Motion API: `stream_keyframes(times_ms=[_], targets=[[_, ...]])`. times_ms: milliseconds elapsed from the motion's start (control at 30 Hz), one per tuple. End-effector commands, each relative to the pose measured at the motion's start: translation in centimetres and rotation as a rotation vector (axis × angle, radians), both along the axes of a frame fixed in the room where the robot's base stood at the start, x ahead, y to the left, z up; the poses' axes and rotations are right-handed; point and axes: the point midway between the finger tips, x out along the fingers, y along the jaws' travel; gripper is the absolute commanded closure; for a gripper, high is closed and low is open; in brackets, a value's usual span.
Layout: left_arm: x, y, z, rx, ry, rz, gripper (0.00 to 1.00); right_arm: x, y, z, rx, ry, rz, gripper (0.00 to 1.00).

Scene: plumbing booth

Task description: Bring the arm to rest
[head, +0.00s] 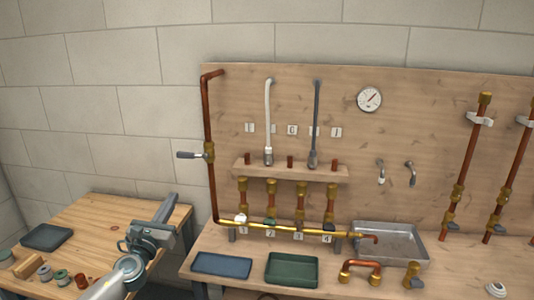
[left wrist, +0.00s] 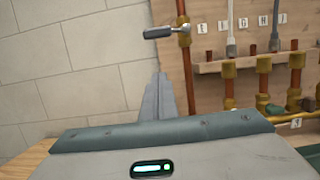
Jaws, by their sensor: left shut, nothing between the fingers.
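My left arm comes in from the lower left in the head view. Its gripper (head: 167,208) is shut and empty, held above the right part of the small wooden table (head: 85,218). In the left wrist view the closed fingers (left wrist: 162,97) point away from the camera, towards the wall and the left edge of the pipe board. They appear apart from the lever valve (head: 190,155) on the copper pipe, which also shows in the left wrist view (left wrist: 166,32). My right gripper is in neither view.
The wooden pipe board (head: 340,90) stands behind a bench with a blue tray (head: 222,265), a green tray (head: 291,269) and a metal basin (head: 400,245). A copper U-pipe (head: 361,268) lies in front. The small table holds a dark tray (head: 46,237) and several spools at its left.

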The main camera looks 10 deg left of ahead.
Motion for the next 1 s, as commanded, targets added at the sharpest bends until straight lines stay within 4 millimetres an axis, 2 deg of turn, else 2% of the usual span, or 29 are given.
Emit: stream_keyframes(times_ms=[167, 267, 367, 567, 700, 767, 900, 1000], targets=[[-1.6, -1.0, -2.3, -0.181, 0.03, 0.003, 1.0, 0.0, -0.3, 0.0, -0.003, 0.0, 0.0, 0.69], [-3.5, -1.7, -4.8, -0.387, 0.062, 0.019, 1.0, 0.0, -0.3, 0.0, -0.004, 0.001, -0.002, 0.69], [-6.3, -2.5, -8.2, -0.66, 0.11, 0.057, 1.0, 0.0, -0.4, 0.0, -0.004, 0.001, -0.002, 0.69], [-14.3, -4.2, -16.8, -1.277, 0.218, 0.218, 1.0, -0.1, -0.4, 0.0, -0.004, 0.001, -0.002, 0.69], [-21.1, -5.7, -22.3, -1.665, 0.277, 0.39, 1.0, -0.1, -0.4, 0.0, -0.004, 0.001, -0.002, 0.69], [-24.1, -6.6, -24.4, -1.813, 0.295, 0.478, 1.0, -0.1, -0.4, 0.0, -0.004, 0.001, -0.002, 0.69], [-31.7, -8.9, -28.3, -2.126, 0.319, 0.711, 1.0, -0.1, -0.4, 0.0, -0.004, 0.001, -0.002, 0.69], [-36.4, -10.5, -30.0, -2.291, 0.317, 0.873, 1.0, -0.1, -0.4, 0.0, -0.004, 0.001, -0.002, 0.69]])
